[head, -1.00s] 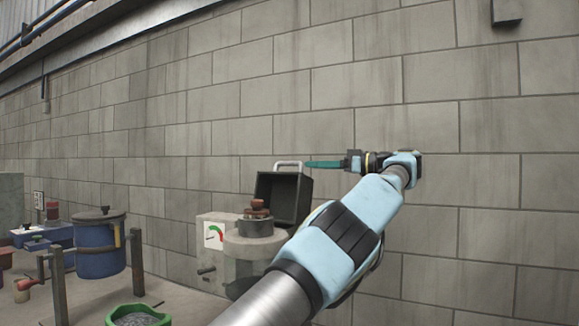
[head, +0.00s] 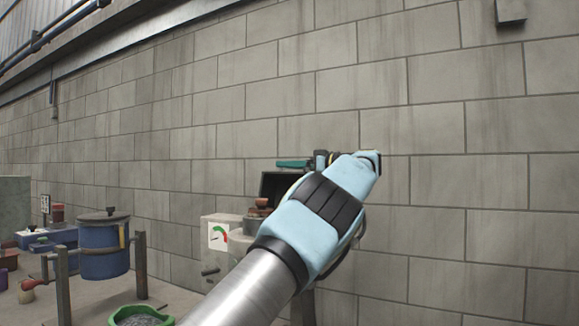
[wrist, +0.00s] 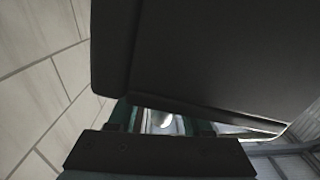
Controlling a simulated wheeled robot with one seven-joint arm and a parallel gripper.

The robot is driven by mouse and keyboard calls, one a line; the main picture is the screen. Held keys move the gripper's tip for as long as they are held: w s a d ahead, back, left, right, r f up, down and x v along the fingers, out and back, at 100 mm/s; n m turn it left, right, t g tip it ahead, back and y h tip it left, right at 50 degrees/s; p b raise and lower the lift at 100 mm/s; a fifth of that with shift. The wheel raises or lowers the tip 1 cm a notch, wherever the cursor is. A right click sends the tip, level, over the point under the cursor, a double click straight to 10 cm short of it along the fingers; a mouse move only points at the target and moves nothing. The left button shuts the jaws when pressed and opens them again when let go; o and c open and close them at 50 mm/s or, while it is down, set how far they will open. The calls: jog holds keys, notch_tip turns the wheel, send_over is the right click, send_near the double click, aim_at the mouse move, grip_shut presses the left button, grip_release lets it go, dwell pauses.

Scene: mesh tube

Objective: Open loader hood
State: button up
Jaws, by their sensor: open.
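The loader hood (head: 272,184) is a dark box-like lid standing raised above the grey loader (head: 238,240) against the block wall. My arm covers its right part in the head view. My gripper (head: 280,164), with teal fingers, is at the hood's top edge, where the pale handle is now hidden. In the wrist view the dark hood (wrist: 205,55) fills the upper right, close to the camera. My gripper (wrist: 165,122) shows below it with its fingers apart and a pale bright piece between them. I cannot tell whether the fingers touch the handle.
A red-brown fitting (head: 258,212) sits on the loader under the hood, beside a dial plate (head: 217,236). A blue drum (head: 104,245) on posts stands to the left, with a green bowl (head: 140,312) in front.

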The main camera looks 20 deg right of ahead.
grip_shut()
dwell(0.4)
dwell(1.0)
